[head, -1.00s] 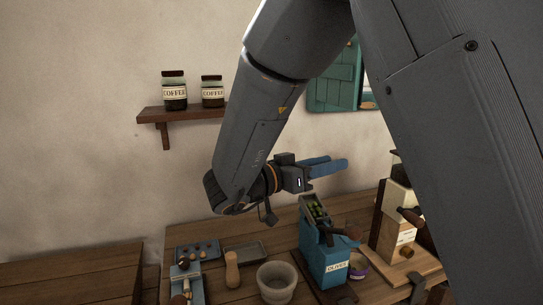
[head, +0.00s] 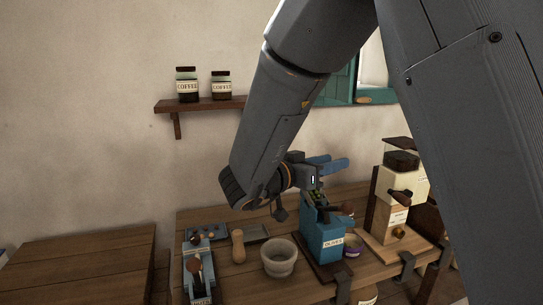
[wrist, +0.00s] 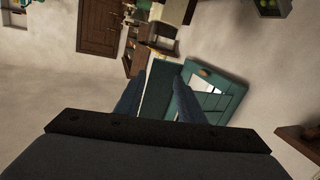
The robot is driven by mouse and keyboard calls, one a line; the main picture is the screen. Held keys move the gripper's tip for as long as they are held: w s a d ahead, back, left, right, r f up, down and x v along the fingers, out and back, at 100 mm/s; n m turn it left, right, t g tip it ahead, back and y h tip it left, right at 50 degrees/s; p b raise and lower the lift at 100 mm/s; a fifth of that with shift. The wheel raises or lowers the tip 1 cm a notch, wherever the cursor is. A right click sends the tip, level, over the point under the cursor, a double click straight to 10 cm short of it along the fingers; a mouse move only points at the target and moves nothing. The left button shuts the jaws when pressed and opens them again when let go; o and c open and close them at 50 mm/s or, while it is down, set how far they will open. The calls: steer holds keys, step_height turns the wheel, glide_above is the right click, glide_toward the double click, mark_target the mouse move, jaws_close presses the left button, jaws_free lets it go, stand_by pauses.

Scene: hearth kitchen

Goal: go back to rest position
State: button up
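My gripper (head: 336,162) is at the end of my bent arm, in front of the wall in the head view. Its two blue fingers point right, apart from each other, with nothing seen between them. In the picture it lies just above the blue olives box (head: 325,232), whose open top shows green olives; I cannot tell the depth between them. In the wrist view, the two fingers (wrist: 158,80) stand apart against the wall and the green window shutter.
On the wooden table (head: 235,290) are a stone mortar (head: 280,260), a wooden pestle-like piece (head: 238,247), a blue tray (head: 207,233) and a grinder (head: 396,210). A shelf (head: 200,105) with two coffee jars hangs left. The table at left (head: 80,270) is bare.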

steer(key=w+a+f+n+t+y+b, duration=0.25)
steer(key=w+f+n+y+b, duration=0.2)
steer(key=w+f+y, duration=0.45)
steer(key=s+a+f+n+g+y+b, duration=0.1)
steer(key=s+f+n+g+y+b, duration=0.25)
steer(key=f, duration=0.85)
steer(key=s+d+f+g+b, duration=0.2)
steer(key=s+f, duration=0.3)
steer(key=s, duration=0.3)
steer(key=s+d+f+g+y+b, duration=0.1)
steer(key=s+d+f+g+b, duration=0.2)
steer(key=s, duration=0.6)
steer(key=s+d+f+g+b, duration=0.3)
steer(key=s+f+g, duration=0.1)
steer(key=s+f, duration=0.3)
steer(key=shift+s+d+n, duration=0.2)
steer(key=shift+s+n, duration=0.2)
steer(key=shift+s, duration=0.35)
steer(key=shift+f, duration=0.1)
